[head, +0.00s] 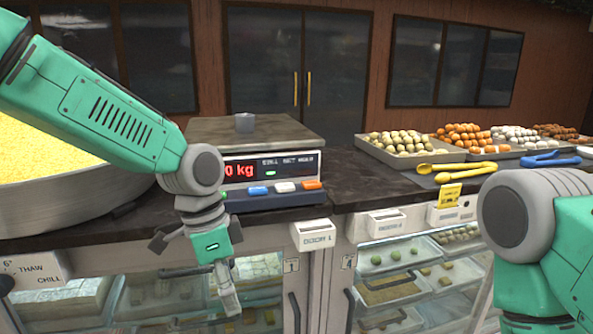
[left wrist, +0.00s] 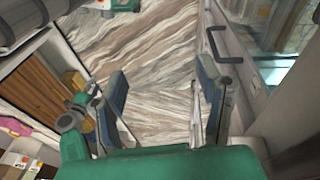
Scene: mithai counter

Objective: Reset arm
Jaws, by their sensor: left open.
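My left arm comes in from the left in the head view, and my left gripper (head: 200,272) hangs in front of the counter, below the scale. It points downward. The left wrist view shows my left gripper (left wrist: 162,92) with its two dark blue fingers spread wide and only the streaked floor (left wrist: 160,50) behind the gap. It is empty and touches nothing that I can see. My right arm (head: 540,240) shows as green and grey links at the right edge of the head view. My right gripper is out of view.
A large pan of yellow grains (head: 35,150) is at left. Sweet trays (head: 400,158), yellow tongs (head: 455,172) and blue tongs (head: 550,160) lie right. Glass-fronted cabinets (head: 385,290) stand below.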

